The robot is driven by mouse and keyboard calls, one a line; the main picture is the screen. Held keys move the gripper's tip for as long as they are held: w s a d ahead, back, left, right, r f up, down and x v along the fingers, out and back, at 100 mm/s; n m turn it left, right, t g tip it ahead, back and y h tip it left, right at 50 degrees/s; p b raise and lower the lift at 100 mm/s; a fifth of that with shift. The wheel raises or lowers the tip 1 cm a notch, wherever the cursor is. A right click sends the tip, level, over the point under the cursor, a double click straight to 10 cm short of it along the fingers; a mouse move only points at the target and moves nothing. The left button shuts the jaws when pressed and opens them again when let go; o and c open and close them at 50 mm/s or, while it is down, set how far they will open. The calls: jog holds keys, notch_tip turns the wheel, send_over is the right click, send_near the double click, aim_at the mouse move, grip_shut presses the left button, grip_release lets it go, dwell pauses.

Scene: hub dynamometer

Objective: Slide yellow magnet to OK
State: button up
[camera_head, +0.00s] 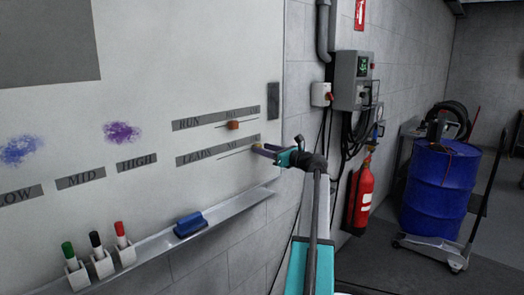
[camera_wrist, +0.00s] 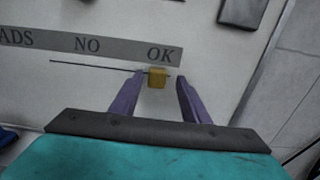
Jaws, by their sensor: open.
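The yellow magnet (camera_wrist: 157,78) sits on the whiteboard at the right end of a thin dark line, just below the OK label (camera_wrist: 164,54) in the wrist view. My gripper (camera_wrist: 154,84) is open, with one purple finger on each side of the magnet and a gap visible on both sides. In the head view my gripper (camera_head: 262,149) is at the right end of the lower label strip (camera_head: 205,153). There its fingers cover most of the magnet and the OK label.
An orange magnet (camera_head: 233,125) sits on the line under the RUN strip (camera_head: 190,123). Below is a tray (camera_head: 225,214) with a blue eraser (camera_head: 190,224) and several markers. A dark block (camera_head: 273,100) is on the board's right edge. A fire extinguisher (camera_head: 361,198) hangs further right.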

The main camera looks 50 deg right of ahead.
jog(key=s+b, duration=0.2)
jog(key=s, duration=1)
jog(key=shift+a, duration=0.45)
